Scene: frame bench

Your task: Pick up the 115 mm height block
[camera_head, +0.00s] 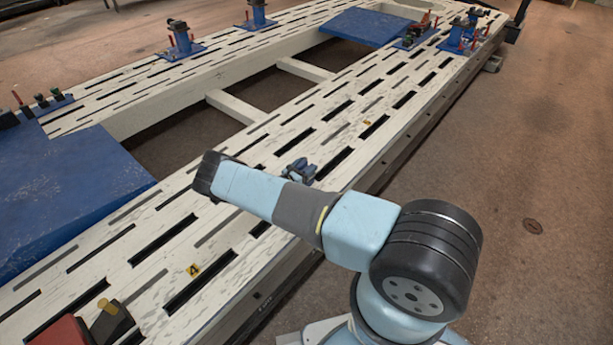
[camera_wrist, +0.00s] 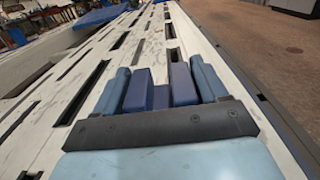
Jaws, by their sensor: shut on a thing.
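In the wrist view my gripper (camera_wrist: 160,80) reaches forward over the white slotted bench (camera_wrist: 90,75). Its light blue outer fingers stand at left and right, with darker blue pieces inside them. A short purple-blue block (camera_wrist: 160,97) sits between these inner pieces, and the gripper is shut on it. Its lower part is hidden by the dark bar of the gripper. Its height cannot be read. In the head view a small dark blue shape (camera_head: 298,170) shows just past my arm on the bench; whether it is the gripper or the block is unclear.
A blue plate (camera_head: 65,190) covers the bench's near left, and another blue plate (camera_head: 375,27) lies farther back. Blue fixtures (camera_head: 181,40) stand along the far rail. A red and black item (camera_head: 90,325) sits at lower left. Open floor lies right of the bench.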

